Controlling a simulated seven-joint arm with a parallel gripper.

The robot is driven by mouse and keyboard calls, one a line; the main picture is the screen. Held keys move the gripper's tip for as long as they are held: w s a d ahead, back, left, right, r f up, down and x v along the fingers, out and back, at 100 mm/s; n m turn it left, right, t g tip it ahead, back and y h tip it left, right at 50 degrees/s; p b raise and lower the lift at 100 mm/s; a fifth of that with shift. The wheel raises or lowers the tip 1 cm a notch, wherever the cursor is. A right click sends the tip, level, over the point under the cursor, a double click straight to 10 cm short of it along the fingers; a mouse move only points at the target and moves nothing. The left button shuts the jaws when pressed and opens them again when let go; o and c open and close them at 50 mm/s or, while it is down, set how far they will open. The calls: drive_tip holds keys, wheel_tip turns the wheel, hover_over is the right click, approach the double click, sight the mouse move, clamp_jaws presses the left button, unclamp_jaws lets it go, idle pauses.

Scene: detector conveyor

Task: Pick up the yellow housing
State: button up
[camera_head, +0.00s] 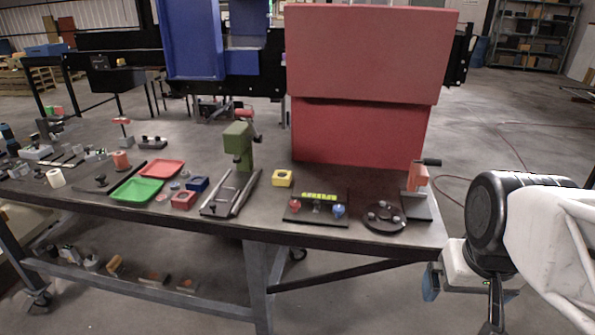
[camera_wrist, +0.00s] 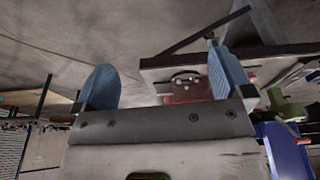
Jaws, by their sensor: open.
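The yellow housing (camera_head: 282,178) is a small square block with a dark round opening on top. It sits on the dark table (camera_head: 262,217), between the green press and the black panel. My gripper (camera_head: 462,285) is off the table's right end in the head view, well to the right of the housing and apart from it. In the wrist view, its two blue fingers (camera_wrist: 160,85) are spread wide with nothing between them. I cannot make out the yellow housing in the wrist view.
The green press (camera_head: 238,145) stands left of the housing. The black panel (camera_head: 316,207) with red and blue knobs, a round black plate (camera_head: 384,216) and an orange tool (camera_head: 417,178) lie to the right. A large red box (camera_head: 360,135) stands behind. Blue (camera_head: 197,184) and red (camera_head: 183,200) housings sit left.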

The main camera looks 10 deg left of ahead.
drive_tip(key=w+a+r+n, duration=0.2)
drive_tip(key=w+a+r, duration=0.1)
drive_tip(key=w, duration=0.6)
drive_tip(key=w+a+r+n, duration=0.2)
drive_tip(key=w+a+n, duration=0.1)
drive_tip(key=w, duration=0.6)
drive_tip(key=n+g, duration=0.3)
drive_tip(key=n, duration=0.9)
hover_over(282, 176)
drive_tip(key=f, duration=1.6)
drive_tip(key=shift+s+d+f, duration=0.1)
drive_tip(key=shift+d+f, duration=0.1)
drive_tip(key=shift+d, duration=0.2)
drive_tip(key=shift+w+a+f+n, duration=0.25)
drive_tip(key=shift+a+f+n, duration=0.05)
drive_tip(key=shift+a+f, duration=0.15)
drive_tip(key=shift+f, duration=0.1)
drive_tip(key=shift+f, duration=1.15)
drive_tip(key=shift+f, duration=0.15)
